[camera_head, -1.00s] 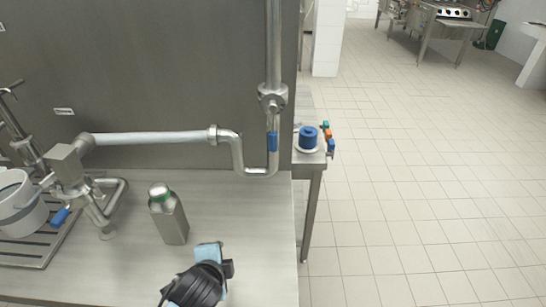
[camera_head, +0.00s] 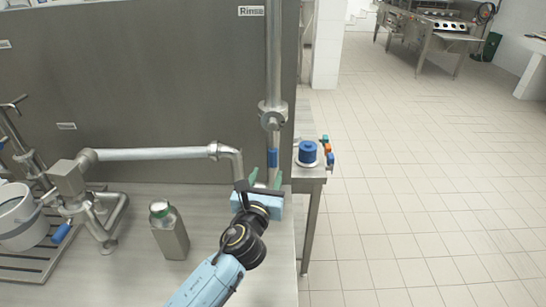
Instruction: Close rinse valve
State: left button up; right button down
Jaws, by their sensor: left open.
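The rinse valve (camera_head: 272,114) sits on the vertical steel pipe under a "Rinse" label (camera_head: 251,11). Its blue-gripped handle (camera_head: 272,157) hangs straight down along the pipe. My left gripper (camera_head: 265,180) is open, its green-tipped fingers pointing up just below the blue handle grip. I cannot tell whether a finger touches the handle or the pipe. The gripper hides the lower bend of the pipe. My right gripper is out of view.
A steel bottle with a green top (camera_head: 169,229) stands on the counter left of my arm. A white bucket (camera_head: 18,218) and a second pipe assembly (camera_head: 82,190) are at the far left. A side table (camera_head: 312,172) holds a blue round item (camera_head: 307,151).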

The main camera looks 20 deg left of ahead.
aim_at(272, 161)
pick_arm(q)
jog(key=w, duration=0.8)
jog(key=shift+w+a+b, duration=0.3)
jog(key=shift+a+b, duration=0.05)
jog(key=shift+a, duration=0.05)
jog(key=shift+c, duration=0.4)
grip_shut()
